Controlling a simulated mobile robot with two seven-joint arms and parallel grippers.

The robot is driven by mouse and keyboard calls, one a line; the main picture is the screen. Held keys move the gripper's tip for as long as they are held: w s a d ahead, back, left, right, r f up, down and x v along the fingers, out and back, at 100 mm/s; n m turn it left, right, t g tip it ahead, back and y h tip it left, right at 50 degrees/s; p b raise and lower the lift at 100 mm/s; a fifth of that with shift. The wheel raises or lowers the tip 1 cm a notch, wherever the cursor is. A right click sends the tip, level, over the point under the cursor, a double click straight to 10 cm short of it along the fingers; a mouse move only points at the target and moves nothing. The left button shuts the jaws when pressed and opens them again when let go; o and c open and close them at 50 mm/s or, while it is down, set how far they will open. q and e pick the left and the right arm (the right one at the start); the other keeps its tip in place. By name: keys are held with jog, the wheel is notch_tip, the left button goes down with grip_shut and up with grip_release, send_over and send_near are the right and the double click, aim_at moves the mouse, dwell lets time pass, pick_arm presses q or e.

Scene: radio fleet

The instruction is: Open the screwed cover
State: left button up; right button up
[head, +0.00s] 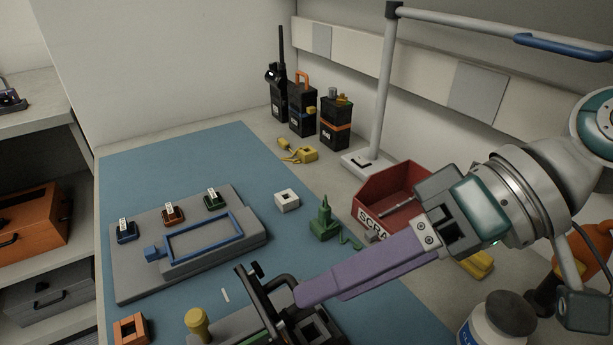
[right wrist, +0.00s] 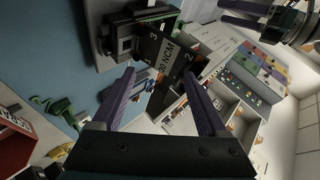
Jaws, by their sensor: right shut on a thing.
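My right gripper (head: 298,297) reaches in from the right with its purple fingers low in the head view. Its two fingers (right wrist: 158,75) also show in the right wrist view, shut on a black part at their tips. That part looks like the black panel (right wrist: 166,55), marked "30 NCM" with numbers 2 and 3, probably the screwed cover. The panel lies at a dark fixture (head: 265,305) with a black handle, at the bottom of the head view. The fingers hide part of the contact, and I cannot tell whether the cover is lifted. My left gripper is not seen.
A red scrap bin (head: 385,195) stands near the right arm. A green tool (head: 324,220) and a white block (head: 287,201) lie on the blue mat (head: 190,160). A grey tray with a blue frame (head: 205,238) is at left. Radios (head: 303,108) stand at the back.

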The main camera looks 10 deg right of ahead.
jog(key=shift+s+d+f, duration=0.2)
jog(key=shift+f, duration=0.3)
notch_tip(320, 180, up, 21)
jog(key=p, duration=0.3)
jog(key=shift+w+a, duration=0.2)
jog(key=shift+a, duration=0.1)
